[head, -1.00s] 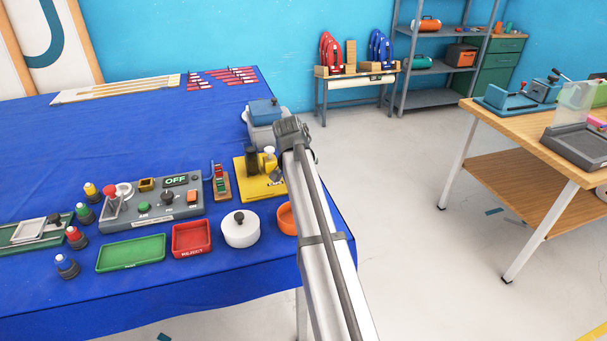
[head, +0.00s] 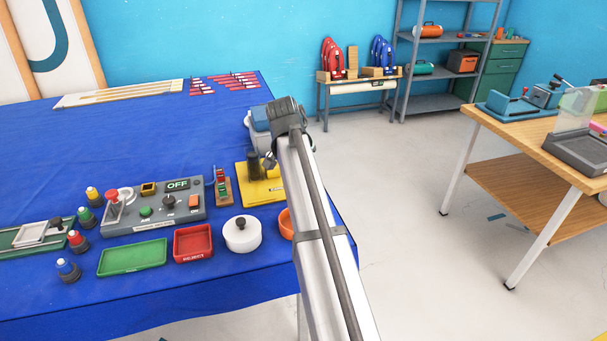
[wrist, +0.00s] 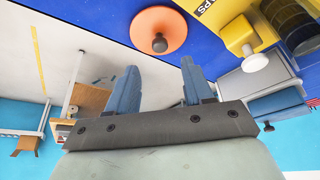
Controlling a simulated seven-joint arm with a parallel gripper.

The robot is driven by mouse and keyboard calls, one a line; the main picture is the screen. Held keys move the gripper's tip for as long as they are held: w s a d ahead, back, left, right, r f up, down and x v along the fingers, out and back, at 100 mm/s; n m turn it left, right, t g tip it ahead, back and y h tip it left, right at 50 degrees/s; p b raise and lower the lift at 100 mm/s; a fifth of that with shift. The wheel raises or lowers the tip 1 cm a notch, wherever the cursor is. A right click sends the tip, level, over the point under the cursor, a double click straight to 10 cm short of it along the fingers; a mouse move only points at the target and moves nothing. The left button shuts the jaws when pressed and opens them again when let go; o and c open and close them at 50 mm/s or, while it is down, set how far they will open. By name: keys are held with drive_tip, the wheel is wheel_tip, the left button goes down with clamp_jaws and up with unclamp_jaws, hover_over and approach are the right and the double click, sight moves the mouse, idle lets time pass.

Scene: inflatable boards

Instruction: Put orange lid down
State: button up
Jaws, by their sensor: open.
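The orange lid (wrist: 159,30), round with a dark knob, lies on the blue tablecloth near the table edge in the wrist view. In the head view, an orange rim (head: 286,224) shows beside my arm, partly hidden by it. My gripper (wrist: 160,72) has two blue fingers spread apart, with nothing between them. It is apart from the lid, which lies beyond the fingertips. In the head view my fingers are hidden behind my arm.
A white lidded pot (head: 242,234) stands left of the orange rim. A red tray (head: 193,243), a green tray (head: 132,258) and a grey control box (head: 153,206) are further left. A yellow stand (head: 258,184) is behind. Open floor lies right of the table.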

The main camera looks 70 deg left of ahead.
drive_tip(key=shift+v, duration=2.2)
